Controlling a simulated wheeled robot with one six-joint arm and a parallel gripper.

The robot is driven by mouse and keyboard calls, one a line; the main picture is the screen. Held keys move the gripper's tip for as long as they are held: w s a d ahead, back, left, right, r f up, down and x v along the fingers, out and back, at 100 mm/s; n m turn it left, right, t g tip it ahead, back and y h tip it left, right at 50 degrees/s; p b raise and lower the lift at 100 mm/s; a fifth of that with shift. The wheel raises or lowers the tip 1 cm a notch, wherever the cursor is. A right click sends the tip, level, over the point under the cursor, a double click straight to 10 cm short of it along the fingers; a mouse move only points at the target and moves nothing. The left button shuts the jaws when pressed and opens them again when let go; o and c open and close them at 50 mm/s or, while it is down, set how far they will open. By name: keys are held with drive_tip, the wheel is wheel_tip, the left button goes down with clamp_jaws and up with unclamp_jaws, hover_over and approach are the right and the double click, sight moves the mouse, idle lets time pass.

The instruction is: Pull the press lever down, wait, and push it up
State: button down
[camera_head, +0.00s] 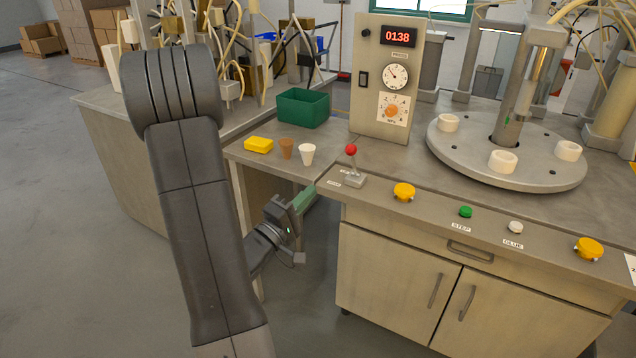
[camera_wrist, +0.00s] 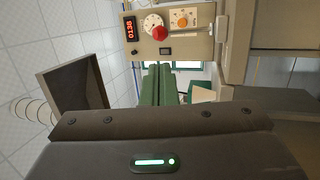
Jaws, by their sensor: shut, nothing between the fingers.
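The press lever (camera_head: 351,165) stands on the bench's front left part, a short grey stick with a red ball knob on a small grey base. It looks roughly upright, leaning slightly. The red knob also shows in the wrist view (camera_wrist: 160,33), beyond my fingertips. My gripper (camera_head: 306,196) has green fingers and is at the bench's front edge, left of and nearer than the lever, apart from it. In the wrist view the green fingers (camera_wrist: 158,82) lie together with nothing between them. The press panel (camera_head: 375,115) shows a red 0138 readout, a gauge and an orange dial.
A green bin (camera_head: 303,107), a yellow block (camera_head: 258,145), a brown cup (camera_head: 287,148) and a white cup (camera_head: 307,154) are left of the lever. A round turntable (camera_head: 470,165) is at right.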

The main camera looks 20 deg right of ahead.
sight(347, 153)
drive_tip(key=p+x, duration=0.1)
drive_tip(key=x, duration=1.2)
drive_tip(key=shift+s+f, duration=0.1)
drive_tip(key=shift+p, duration=0.35)
